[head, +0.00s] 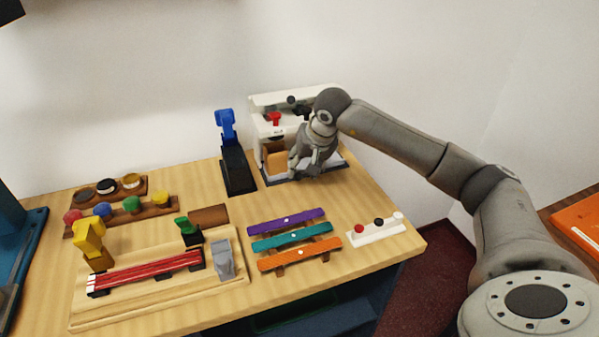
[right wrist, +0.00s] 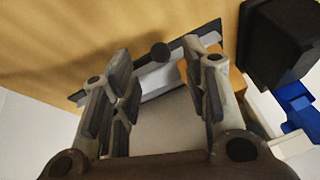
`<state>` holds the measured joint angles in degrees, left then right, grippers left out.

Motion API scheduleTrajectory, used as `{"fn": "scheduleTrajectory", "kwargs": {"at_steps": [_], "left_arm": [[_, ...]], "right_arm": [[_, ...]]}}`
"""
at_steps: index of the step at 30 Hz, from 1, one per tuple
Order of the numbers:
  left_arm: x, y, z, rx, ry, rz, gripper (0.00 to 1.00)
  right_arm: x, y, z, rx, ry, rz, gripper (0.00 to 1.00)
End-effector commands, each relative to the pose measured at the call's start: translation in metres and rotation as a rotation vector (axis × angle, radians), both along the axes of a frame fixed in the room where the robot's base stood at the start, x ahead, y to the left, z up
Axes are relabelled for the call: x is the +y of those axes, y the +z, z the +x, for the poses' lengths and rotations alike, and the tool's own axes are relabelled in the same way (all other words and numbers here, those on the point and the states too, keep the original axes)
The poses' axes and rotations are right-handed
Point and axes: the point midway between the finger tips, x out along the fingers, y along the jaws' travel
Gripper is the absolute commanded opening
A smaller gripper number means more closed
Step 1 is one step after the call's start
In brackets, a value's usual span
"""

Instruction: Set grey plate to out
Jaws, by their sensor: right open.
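A white machine (head: 262,103) with red and black knobs stands at the back of the wooden counter. A pale grey plate (right wrist: 170,122) lies low at its front and shows between my fingers in the right wrist view. My left gripper is not in view.
A black stand with a blue top (head: 226,122) is close left of the machine. Purple, teal and orange bars (head: 300,253) and a white block with knobs (head: 375,231) lie in front. A wooden board (head: 120,312) with red strips and a grey block (head: 222,260) is at left.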

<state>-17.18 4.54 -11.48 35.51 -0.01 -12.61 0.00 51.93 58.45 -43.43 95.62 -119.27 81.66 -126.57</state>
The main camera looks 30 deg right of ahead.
Motion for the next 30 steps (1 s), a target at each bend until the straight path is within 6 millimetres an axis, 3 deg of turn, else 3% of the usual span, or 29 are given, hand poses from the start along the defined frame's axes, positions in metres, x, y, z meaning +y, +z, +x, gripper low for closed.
{"fn": "scheduleTrajectory", "kwargs": {"at_steps": [7,19,28,30], "left_arm": [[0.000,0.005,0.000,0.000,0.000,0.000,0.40],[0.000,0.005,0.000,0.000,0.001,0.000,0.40],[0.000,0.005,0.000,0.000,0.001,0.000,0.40],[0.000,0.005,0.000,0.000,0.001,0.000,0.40]], "right_arm": [[0.001,-0.032,0.014,0.002,0.000,0.002,0.42],[0.001,-0.039,0.018,-0.001,0.001,0.002,0.42],[0.001,-0.039,0.018,-0.001,0.000,0.002,0.04],[0.001,-0.039,0.018,-0.001,0.000,0.002,0.00]]}}
